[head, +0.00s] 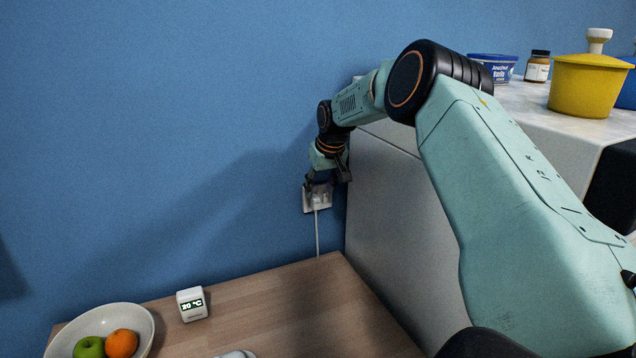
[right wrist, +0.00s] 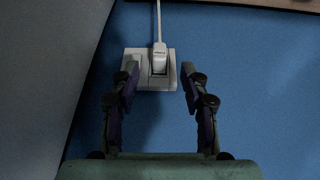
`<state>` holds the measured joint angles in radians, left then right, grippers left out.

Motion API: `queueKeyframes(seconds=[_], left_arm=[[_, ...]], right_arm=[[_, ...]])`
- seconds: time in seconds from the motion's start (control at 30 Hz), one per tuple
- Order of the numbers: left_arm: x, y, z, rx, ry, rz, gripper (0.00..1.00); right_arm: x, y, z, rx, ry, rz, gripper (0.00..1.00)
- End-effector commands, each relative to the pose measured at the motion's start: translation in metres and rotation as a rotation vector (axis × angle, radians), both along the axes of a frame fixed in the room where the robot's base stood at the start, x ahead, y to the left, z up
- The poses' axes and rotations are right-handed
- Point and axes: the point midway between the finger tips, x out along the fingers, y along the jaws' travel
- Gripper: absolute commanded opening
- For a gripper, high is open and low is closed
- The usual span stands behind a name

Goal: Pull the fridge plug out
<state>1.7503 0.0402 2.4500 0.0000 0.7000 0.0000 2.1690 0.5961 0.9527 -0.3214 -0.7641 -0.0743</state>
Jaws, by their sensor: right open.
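The white fridge plug (right wrist: 158,62) sits in a white wall socket (right wrist: 140,84), with its white cord running away from it. In the head view the socket (head: 326,207) is on the blue wall beside the fridge side, and the cord (head: 317,236) hangs down behind the wooden table. My right gripper (right wrist: 159,80) is open, with one finger on each side of the plug and gaps on both sides. In the head view the right gripper (head: 328,184) is at the socket and partly covers the plug. My left gripper is not in view.
The white fridge (head: 392,215) stands close on the right of the socket; a yellow pot (head: 580,86), a jar and a blue tub are on the top at right. The wooden table (head: 285,310) below holds a fruit bowl (head: 140,345) and a temperature display (head: 192,304).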

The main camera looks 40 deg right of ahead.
Motion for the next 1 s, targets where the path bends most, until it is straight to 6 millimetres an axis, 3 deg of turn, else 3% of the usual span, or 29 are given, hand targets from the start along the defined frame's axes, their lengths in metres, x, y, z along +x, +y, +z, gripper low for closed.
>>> queueKeyframes(seconds=[0.1, 0.3, 0.77, 1.0], left_arm=[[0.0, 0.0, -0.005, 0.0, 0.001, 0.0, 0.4], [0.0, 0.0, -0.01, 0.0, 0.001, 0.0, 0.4], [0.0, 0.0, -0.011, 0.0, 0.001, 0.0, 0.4], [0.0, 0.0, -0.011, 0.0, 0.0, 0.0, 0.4]], right_arm=[[0.006, -0.003, -0.021, -0.003, 0.004, -0.002, 0.45], [0.016, -0.005, -0.042, -0.003, 0.001, 0.0, 0.45], [0.024, -0.005, -0.051, 0.0, 0.0, 0.001, 0.45], [0.023, -0.005, -0.051, 0.0, 0.0, 0.001, 0.27]])
